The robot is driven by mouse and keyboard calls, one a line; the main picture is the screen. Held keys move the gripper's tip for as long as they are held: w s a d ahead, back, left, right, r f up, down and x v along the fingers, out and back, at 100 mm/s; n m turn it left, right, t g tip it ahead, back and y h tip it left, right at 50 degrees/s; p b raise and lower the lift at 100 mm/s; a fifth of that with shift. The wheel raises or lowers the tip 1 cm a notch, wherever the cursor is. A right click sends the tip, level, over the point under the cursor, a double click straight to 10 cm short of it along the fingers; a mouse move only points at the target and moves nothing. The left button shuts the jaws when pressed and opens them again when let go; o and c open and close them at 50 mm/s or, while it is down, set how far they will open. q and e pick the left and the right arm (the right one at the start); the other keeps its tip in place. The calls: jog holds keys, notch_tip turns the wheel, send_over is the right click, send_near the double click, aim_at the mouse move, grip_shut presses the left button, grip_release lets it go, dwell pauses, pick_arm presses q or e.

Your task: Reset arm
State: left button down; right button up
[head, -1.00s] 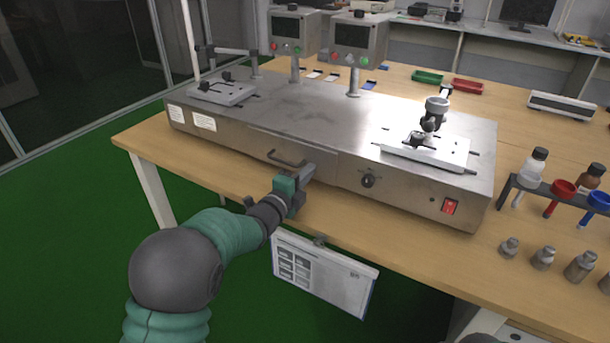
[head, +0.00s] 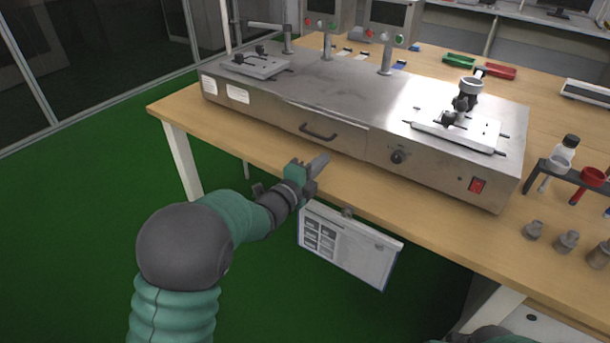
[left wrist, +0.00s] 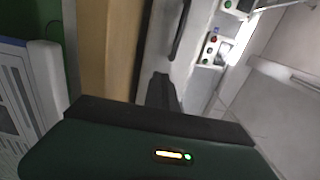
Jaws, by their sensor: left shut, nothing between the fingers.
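My left gripper (head: 318,164) is shut and empty. In the head view it hangs at the front edge of the table, in front of and below the drawer handle (head: 318,133) of the metal test machine (head: 345,95). A gap shows between its fingertips and the handle. In the left wrist view the dark fingers of my left gripper (left wrist: 160,90) point toward the machine front, with the dark handle (left wrist: 183,30) beyond them. The drawer front looks flush with the machine. My right gripper is not in view.
The wooden table (head: 420,215) carries the machine. A clipboard (head: 347,247) hangs from its front edge, just below my left gripper. At the right stand a tube rack (head: 575,175) and several small metal weights (head: 567,241). Open green floor (head: 70,210) lies to the left.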

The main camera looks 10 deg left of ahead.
pick_arm(q)
jog(key=s+a+f+n+g+y, duration=0.35)
jog(key=s+f+n, duration=0.2)
jog(key=s, duration=0.25)
jog(key=s+a+f+n+g+y, duration=0.2)
jog(key=s+a+f+n+g, duration=0.15)
jog(key=s+n, duration=0.35)
jog(key=s+f+n+g, duration=0.3)
jog(key=s+f+n, duration=0.1)
jog(key=s, duration=0.5)
jog(key=s+f+n+g, duration=0.3)
jog(key=s+f+n, duration=0.15)
jog(key=s, duration=0.45)
notch_tip(320, 180, up, 30)
jog(key=s+n+g+p, duration=0.1)
jog(key=s+p, duration=0.1)
jog(key=p, duration=2.8)
jog(key=shift+d, duration=0.45)
jog(key=shift+y, duration=0.25)
